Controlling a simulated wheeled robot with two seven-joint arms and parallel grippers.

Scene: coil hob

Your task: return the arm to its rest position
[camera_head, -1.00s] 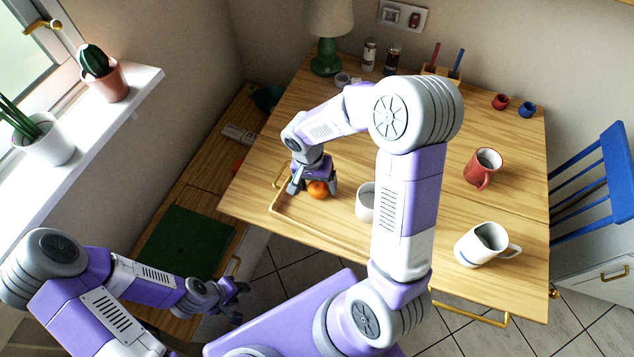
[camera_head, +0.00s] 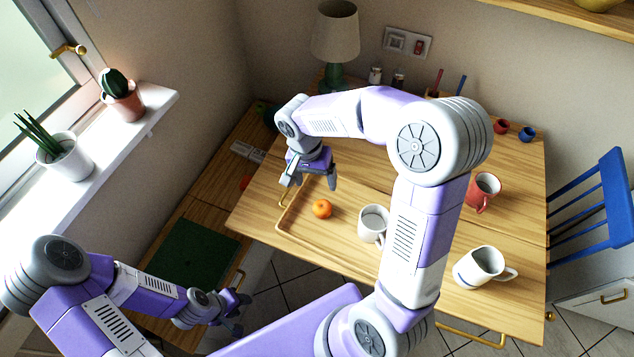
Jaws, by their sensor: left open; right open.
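My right arm reaches over the table, and its gripper (camera_head: 311,181) is open and empty above the table's left part. My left gripper (camera_head: 236,306) is low at the left, beside the lower bench and off the table. It is open, with nothing visible in it.
A white mug (camera_head: 373,224), a larger white mug (camera_head: 482,268) and a red mug (camera_head: 484,192) stand on the table (camera_head: 365,178). A lamp (camera_head: 335,45) stands at the back. A blue chair (camera_head: 600,205) is at the right. A green mat (camera_head: 190,252) lies on the bench.

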